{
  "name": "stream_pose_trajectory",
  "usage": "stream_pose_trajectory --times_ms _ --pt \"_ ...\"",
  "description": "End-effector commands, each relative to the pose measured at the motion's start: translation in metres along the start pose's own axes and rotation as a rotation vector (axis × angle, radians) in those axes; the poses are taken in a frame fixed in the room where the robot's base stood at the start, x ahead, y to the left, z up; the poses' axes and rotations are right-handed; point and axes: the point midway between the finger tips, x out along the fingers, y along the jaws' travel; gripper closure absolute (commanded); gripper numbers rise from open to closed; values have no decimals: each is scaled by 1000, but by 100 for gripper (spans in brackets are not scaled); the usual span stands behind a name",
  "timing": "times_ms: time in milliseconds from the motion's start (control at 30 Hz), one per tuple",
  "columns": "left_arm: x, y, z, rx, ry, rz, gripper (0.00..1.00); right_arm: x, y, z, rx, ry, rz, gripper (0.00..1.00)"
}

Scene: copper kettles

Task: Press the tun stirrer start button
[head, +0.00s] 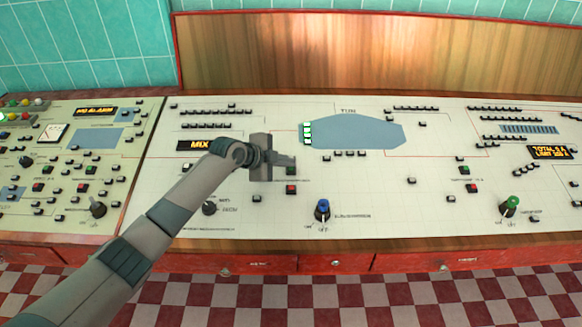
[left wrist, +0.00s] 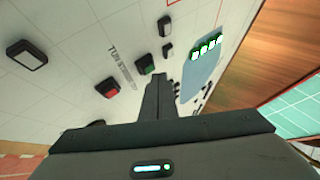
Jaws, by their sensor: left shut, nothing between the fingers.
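The tun stirrer start button is the green button (left wrist: 146,64) beside the "TUN STIRRER" lettering in the left wrist view. In the head view the gripper largely hides the green button. My right gripper is not in view.
The pale control panel (head: 400,225) carries many small black buttons. A blue knob (head: 322,209), a green knob (head: 511,205) and a black knob (head: 209,208) stand up from it. A wooden backboard (head: 380,58) rises behind. The blue tun shape (head: 355,132) has lit green indicators.

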Motion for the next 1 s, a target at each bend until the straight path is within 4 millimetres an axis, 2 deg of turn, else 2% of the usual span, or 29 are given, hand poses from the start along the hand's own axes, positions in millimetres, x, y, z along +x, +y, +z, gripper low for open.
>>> stream_pose_trajectory --times_ms 467,1000 --pt "-3 -3 -2 0 0 -1 100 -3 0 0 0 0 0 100" --pt "-32 -24 -23 0 0 -1 100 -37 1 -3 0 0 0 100"
